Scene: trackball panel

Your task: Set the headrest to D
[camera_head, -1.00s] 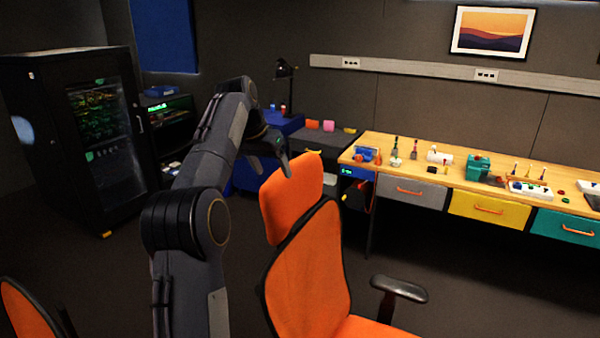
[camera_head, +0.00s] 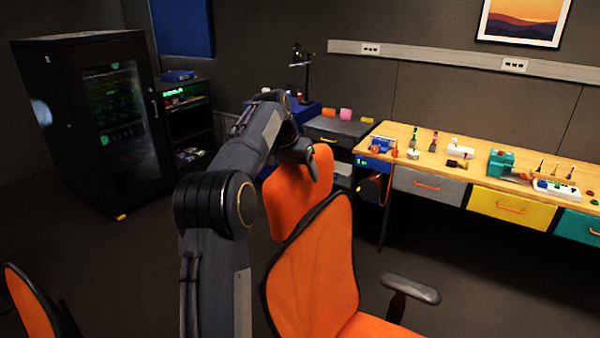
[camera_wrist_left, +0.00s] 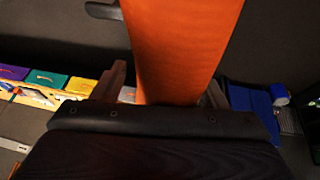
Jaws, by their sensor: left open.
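The orange headrest (camera_head: 292,205) stands on top of the orange chair's backrest (camera_head: 318,275), in the middle of the head view. My left gripper (camera_head: 314,172) is at the headrest's upper part and covers some of it. In the left wrist view, the open fingers (camera_wrist_left: 165,92) stand on either side of an orange padded part of the chair (camera_wrist_left: 182,45). Whether the fingers touch it I cannot tell. No letter marks for the headrest are readable. My right gripper is out of view.
A chair armrest (camera_head: 410,288) sticks out at the right. A wooden workbench (camera_head: 425,160) with coloured drawers and small items stands behind. A black glass-doored cabinet (camera_head: 90,130) is at the left. Another orange chair part (camera_head: 35,305) shows at the lower left.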

